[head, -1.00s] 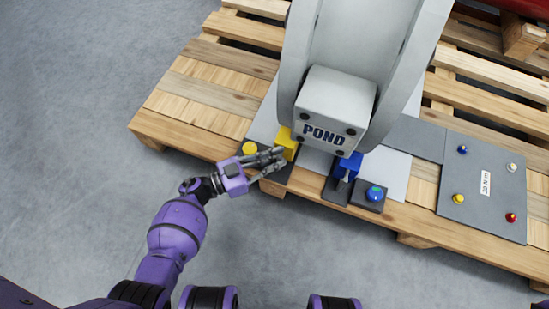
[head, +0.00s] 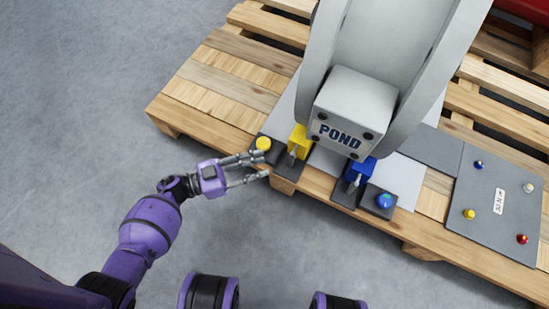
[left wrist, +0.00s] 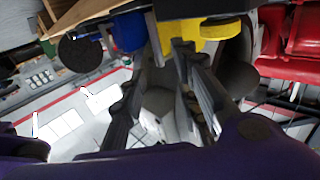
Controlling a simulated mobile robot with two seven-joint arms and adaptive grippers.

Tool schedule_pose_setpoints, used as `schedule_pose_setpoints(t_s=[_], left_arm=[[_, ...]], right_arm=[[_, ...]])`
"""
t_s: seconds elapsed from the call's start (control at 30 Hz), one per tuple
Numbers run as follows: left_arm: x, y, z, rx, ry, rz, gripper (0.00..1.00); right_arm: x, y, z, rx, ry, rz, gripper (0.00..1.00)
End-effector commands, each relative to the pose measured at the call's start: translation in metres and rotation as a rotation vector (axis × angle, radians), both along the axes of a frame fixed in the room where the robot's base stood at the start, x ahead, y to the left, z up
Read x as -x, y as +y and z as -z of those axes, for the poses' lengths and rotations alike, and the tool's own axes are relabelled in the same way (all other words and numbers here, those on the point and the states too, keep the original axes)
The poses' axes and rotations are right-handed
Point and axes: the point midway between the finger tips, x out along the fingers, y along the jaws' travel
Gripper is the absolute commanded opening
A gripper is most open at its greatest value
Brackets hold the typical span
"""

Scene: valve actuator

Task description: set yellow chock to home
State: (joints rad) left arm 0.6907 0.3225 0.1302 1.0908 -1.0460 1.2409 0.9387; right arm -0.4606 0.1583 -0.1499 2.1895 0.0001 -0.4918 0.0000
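The yellow chock (head: 299,140) stands at the lower left of the grey POND block (head: 350,105) in the head view, on a dark base plate with a small grey handle in front. A round yellow button (head: 263,143) is just left of it. My left gripper (head: 266,165) points right, its fingers spread and empty, with tips short of the chock and just in front of the button. In the left wrist view yellow chock parts (left wrist: 184,35) show beyond the open fingers (left wrist: 168,55). My right gripper is not in view.
A blue chock (head: 359,172) with a blue button (head: 384,200) sits to the right. A grey panel (head: 490,205) with several coloured knobs lies further right. The wooden pallet (head: 225,95) carries everything. Open floor (head: 75,120) is to the left.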

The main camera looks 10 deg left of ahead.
Motion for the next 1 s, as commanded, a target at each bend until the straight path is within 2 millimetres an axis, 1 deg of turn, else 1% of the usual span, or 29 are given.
schedule_pose_setpoints(t_s=[0.03, 0.1, 0.23, 0.87, 0.97, 1.0], left_arm=[[0.004, 0.008, 0.001, -0.003, 0.001, 0.0, 0.29], [0.008, 0.015, 0.001, -0.002, 0.001, 0.0, 0.29], [0.012, 0.023, 0.0, 0.0, 0.001, 0.001, 0.29], [0.013, 0.024, 0.0, -0.002, -0.004, 0.0, 0.29], [0.004, 0.029, 0.006, -0.047, -0.037, -0.042, 0.29], [-0.006, 0.034, 0.007, -0.071, -0.056, -0.084, 0.29]], right_arm=[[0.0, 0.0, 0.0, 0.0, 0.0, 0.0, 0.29], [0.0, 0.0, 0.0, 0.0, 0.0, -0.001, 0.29], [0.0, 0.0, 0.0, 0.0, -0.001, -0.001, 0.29], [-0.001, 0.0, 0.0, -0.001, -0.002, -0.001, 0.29], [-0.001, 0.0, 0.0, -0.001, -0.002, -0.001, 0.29], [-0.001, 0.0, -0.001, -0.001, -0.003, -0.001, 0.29]])
